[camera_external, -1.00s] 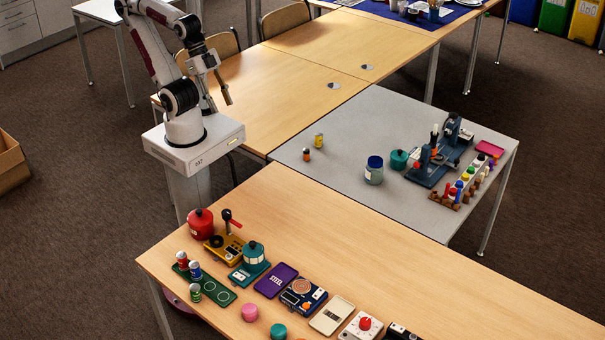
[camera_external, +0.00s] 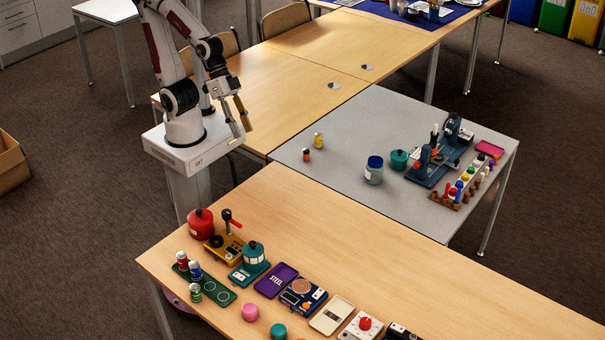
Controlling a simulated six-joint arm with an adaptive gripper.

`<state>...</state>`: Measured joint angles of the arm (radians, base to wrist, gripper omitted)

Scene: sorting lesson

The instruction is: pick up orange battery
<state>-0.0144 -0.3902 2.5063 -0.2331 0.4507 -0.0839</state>
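A small upright orange cylinder with a dark top, which looks like the orange battery (camera_external: 306,155), stands near the left edge of the grey table (camera_external: 340,125). A similar yellow cylinder (camera_external: 318,140) stands just behind it to the right. My gripper (camera_external: 242,134) points down to the left of the orange battery, apart from it and higher up. Its two fingers are spread with nothing between them.
A blue-lidded jar (camera_external: 374,171) and a teal pot (camera_external: 399,160) stand to the right on the grey table, before a blue machine (camera_external: 432,168). The wooden front table (camera_external: 400,265) holds a green tray (camera_external: 222,297) with several small cylinders. Grey surface around the battery is mostly clear.

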